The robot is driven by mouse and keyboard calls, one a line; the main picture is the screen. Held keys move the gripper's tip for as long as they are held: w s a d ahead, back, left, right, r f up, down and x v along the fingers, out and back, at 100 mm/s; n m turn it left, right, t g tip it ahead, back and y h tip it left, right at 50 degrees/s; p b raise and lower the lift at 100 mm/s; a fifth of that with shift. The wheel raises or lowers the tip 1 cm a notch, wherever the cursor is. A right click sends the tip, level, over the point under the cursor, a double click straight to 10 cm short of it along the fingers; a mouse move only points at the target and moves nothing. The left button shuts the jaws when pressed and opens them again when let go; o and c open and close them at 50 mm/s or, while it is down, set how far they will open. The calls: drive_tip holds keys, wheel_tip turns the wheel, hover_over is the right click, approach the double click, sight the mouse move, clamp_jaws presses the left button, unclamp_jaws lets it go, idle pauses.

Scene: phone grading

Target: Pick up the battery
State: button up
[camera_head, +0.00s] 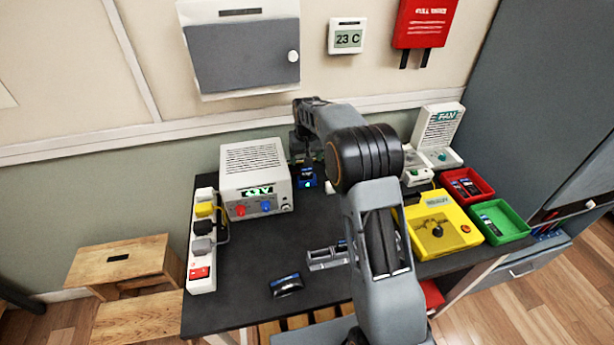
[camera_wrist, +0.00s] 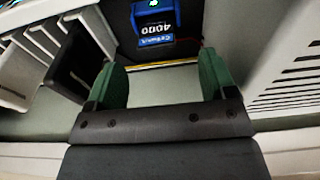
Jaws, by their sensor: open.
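A dark battery marked 4000 with a blue label (camera_wrist: 153,41) shows at the top of the wrist view. It sits in a blue holder (camera_wrist: 136,14) with a small green light. In the head view the blue holder (camera_head: 307,182) stands at the back of the dark table, right of the white power unit, and the battery is too small to make out clearly. My gripper (camera_wrist: 162,68) is open, its two green fingers apart with nothing between them. The battery lies beyond the fingertips, not touching them. In the head view my gripper (camera_head: 305,152) is above and behind the holder, partly hidden by my arm.
The white power unit (camera_head: 254,172) and a power strip (camera_head: 203,250) stand at the left. A dark blue-labelled object (camera_head: 286,285) and a grey cradle (camera_head: 327,259) lie in front. A yellow box (camera_head: 459,240), red bin (camera_head: 485,187) and green bin (camera_head: 514,228) stand right.

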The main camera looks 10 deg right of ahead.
sight(307, 171)
drive_tip(key=shift+w+d+f+p, duration=0.15)
drive_tip(key=shift+f+p, duration=0.05)
drive_tip(key=shift+f, duration=1.6)
drive_tip(key=shift+w+d+f+p, duration=0.1)
drive_tip(key=shift+w+f+p, duration=0.1)
drive_tip(key=shift+f, duration=1.55)
drive_tip(key=c, duration=1.1)
drive_tip(key=shift+r, duration=0.1)
